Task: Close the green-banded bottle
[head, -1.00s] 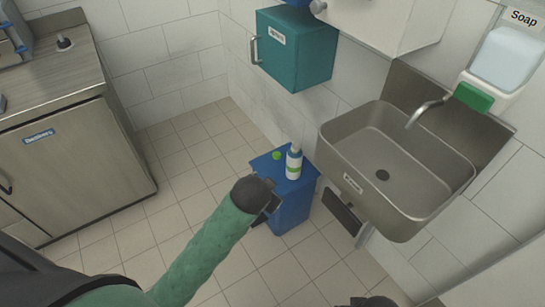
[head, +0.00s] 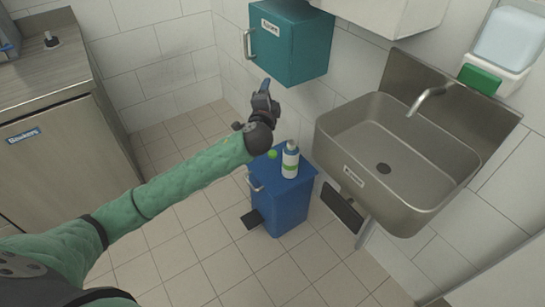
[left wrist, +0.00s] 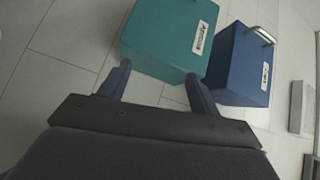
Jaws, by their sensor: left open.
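The white bottle with a green band (head: 290,160) stands upright on the lid of the blue bin (head: 283,200) in the head view. A small round green cap (head: 272,154) shows just left of the bottle, apart from it. My left gripper (head: 264,90) is raised above and left of the bottle, in front of the wall below the teal cabinet. In the left wrist view its two fingers (left wrist: 158,88) are spread with nothing between them. The bottle and cap are not in the left wrist view. My right gripper is not in view.
The teal cabinet (head: 290,45) hangs on the wall above the bin; a blue cabinet (left wrist: 241,65) is beside it in the wrist view. A steel sink (head: 395,165) stands right of the bin. A counter (head: 55,120) is at left. The floor between is clear.

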